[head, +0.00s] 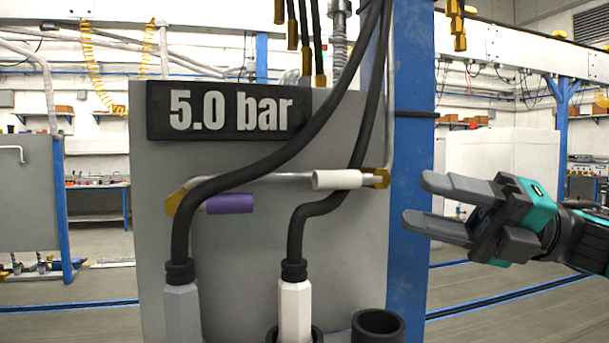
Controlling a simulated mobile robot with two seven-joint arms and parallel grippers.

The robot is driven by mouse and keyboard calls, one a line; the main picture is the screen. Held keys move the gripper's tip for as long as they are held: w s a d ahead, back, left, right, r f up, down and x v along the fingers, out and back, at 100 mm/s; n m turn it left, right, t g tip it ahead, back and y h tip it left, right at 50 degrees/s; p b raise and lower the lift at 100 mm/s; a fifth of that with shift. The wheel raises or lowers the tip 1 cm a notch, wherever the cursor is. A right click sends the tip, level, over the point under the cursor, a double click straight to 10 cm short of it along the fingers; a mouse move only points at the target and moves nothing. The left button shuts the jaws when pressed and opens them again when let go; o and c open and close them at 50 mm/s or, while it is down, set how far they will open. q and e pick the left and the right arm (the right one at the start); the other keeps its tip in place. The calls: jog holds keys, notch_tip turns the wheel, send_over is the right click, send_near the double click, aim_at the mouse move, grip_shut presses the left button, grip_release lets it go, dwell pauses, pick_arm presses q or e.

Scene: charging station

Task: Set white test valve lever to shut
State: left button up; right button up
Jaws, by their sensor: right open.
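The white test valve lever (347,180) is a white cylindrical handle on the grey panel (240,240). It lies about horizontal, pointing left from a brass fitting (383,178) near the panel's right edge. A black hose passes behind or beside it; which one I cannot tell. My right gripper (418,203) comes in from the right, open and empty, its fingers pointing left. In the picture it is just right of the lever and the blue post (410,130), apart from the lever. My left gripper is not in view.
A purple handle (229,204) sits left of the white lever. Black hoses (300,140) cross the panel down to a grey connector (182,310) and a white connector (295,308). An empty black holder (377,326) stands at lower right. A "5.0 bar" sign (230,135) is above.

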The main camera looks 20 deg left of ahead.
aim_at(311, 174)
jog(key=p+x, duration=0.2)
jog(key=x, duration=1)
jog(key=shift+s+a+r, duration=0.1)
jog(key=shift+a+r, duration=0.2)
jog(key=shift+a, duration=0.05)
jog(key=shift+c, duration=0.3)
grip_shut()
